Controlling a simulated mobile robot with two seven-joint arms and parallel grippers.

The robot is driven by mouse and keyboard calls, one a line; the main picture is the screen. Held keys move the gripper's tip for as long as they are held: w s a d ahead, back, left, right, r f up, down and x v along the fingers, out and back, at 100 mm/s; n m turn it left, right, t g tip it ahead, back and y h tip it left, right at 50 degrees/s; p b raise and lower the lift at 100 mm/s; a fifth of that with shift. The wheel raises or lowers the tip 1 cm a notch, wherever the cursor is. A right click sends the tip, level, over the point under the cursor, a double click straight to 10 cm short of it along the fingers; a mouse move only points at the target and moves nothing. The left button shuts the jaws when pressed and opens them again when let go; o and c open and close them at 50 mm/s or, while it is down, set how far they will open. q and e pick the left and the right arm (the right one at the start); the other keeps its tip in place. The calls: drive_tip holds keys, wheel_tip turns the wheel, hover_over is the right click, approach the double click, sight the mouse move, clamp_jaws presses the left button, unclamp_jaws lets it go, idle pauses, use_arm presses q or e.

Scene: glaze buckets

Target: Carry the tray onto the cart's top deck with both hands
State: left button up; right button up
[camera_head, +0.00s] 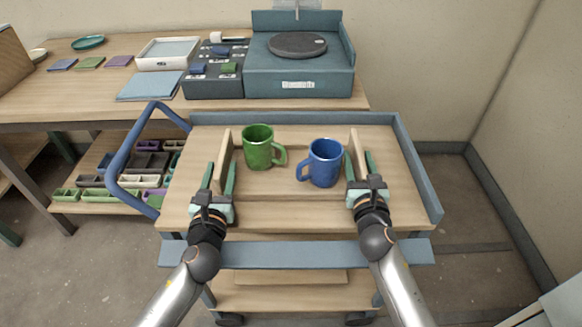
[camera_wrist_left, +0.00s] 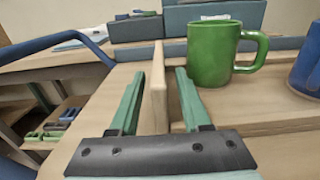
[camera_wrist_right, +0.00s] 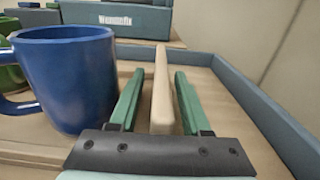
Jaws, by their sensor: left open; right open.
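The wooden tray (camera_head: 280,196) rests on the cart's top deck (camera_head: 300,218), with a raised wooden wall at each end. A green mug (camera_head: 257,150) and a blue mug (camera_head: 322,164) stand upright on it. My left gripper (camera_head: 221,180) is open, its fingers on either side of the tray's left wall (camera_wrist_left: 158,90). My right gripper (camera_head: 362,168) is open, its fingers on either side of the right wall (camera_wrist_right: 162,92). Gaps show between fingers and wall in both wrist views.
The cart has a blue-grey rim (camera_head: 418,170) and a blue push handle (camera_head: 120,165) at left. Behind stands a workbench (camera_head: 90,110) with a turntable (camera_head: 297,45), a white tray (camera_head: 167,54) and dark boxes. Bare deck shows right of the tray.

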use_arm(q)
drive_tip(key=s, duration=0.8)
drive_tip(key=shift+s, duration=0.1)
use_arm(e)
drive_tip(key=shift+s, duration=0.55)
drive_tip(key=s, duration=1.1)
use_arm(q)
wheel_tip(320, 180, up, 7)
drive_tip(key=p, duration=0.7)
drive_tip(key=shift+p, duration=0.4)
use_arm(e)
wheel_tip(320, 180, up, 8)
use_arm(q)
wheel_tip(320, 180, up, 8)
drive_tip(key=p, duration=0.7)
drive_tip(key=shift+f+p, duration=0.15)
drive_tip(key=shift+p, duration=0.2)
use_arm(e)
wheel_tip(320, 180, up, 7)
